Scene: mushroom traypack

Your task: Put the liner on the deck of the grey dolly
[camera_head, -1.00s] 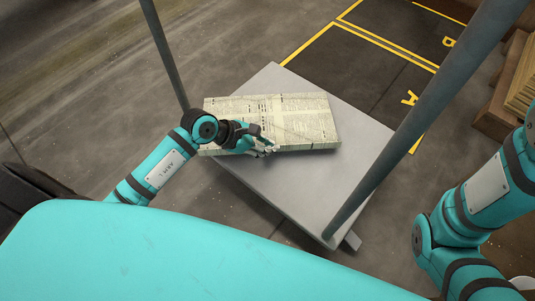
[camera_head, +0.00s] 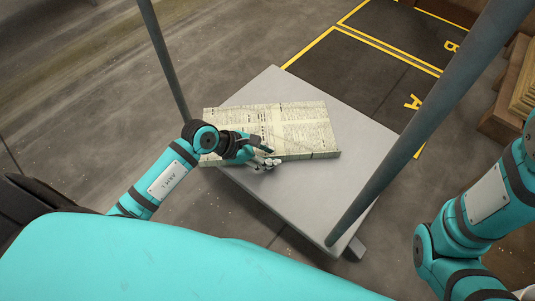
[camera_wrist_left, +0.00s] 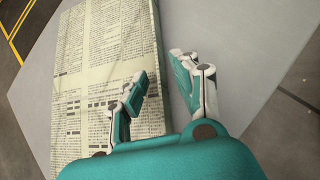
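The liner (camera_head: 300,125) is a flat, pale block printed like newspaper. It lies on the grey deck (camera_head: 280,203) of the dolly, turned at an angle to the deck, and its left end overhangs the deck's edge. My left gripper (camera_head: 270,158) is at the liner's near long edge. In the left wrist view the liner (camera_wrist_left: 95,60) fills the left half, and the left gripper (camera_wrist_left: 163,82) has its two fingers apart, with nothing held between them. One finger overlaps the liner's edge in the picture, the other is over bare deck. My right gripper is out of frame.
Two grey posts, left (camera_head: 163,60) and right (camera_head: 420,130), rise from the dolly. Dark floor bays with yellow lines and letters (camera_head: 390,60) lie beyond it. A wooden stack (camera_head: 515,95) stands at the right edge. The near deck is bare.

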